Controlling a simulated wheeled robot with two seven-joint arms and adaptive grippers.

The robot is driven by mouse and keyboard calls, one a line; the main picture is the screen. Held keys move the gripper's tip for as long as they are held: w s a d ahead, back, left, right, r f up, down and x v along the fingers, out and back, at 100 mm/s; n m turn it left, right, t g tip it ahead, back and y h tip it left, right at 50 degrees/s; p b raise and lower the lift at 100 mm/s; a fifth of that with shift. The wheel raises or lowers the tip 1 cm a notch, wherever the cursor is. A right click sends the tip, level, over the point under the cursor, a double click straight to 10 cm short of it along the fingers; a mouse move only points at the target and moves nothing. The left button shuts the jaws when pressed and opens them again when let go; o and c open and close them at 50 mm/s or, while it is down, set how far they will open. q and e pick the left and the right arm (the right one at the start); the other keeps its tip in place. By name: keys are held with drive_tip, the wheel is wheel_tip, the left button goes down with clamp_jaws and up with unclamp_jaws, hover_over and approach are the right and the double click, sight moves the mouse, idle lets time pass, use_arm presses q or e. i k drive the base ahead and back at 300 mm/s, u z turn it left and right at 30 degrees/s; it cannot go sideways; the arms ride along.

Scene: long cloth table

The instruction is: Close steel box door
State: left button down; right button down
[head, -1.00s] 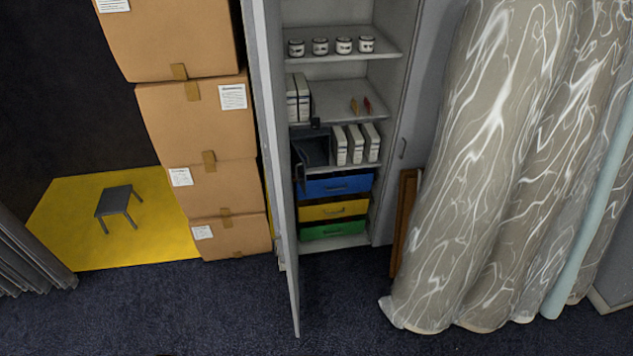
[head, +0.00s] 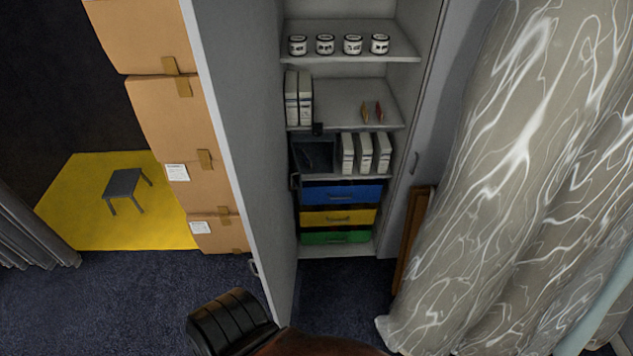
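The tall grey steel cabinet (head: 430,60) stands open in the middle of the head view. Its grey door (head: 245,140) stands swung out toward me on the left side, and I see its broad inner face. A small handle (head: 254,268) shows at the door's free edge, low down. Neither of my grippers can be made out in view. A black ribbed shape (head: 232,322) and a brown rounded surface (head: 315,345) show at the bottom edge, just below the door's lower corner. I cannot tell what they are or whether they touch the door.
Shelves hold several jars (head: 325,44), white binders (head: 365,153) and blue, yellow and green drawers (head: 340,193). Stacked cartons (head: 165,110) stand left of the door. A brown panel (head: 413,235) and patterned rolls (head: 500,170) stand at right. Dark carpet (head: 130,300) is clear at lower left.

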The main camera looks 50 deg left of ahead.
sight(292, 175)
drive_tip(key=u, duration=0.3)
drive_tip(key=i, duration=0.65)
drive_tip(key=u, duration=0.5)
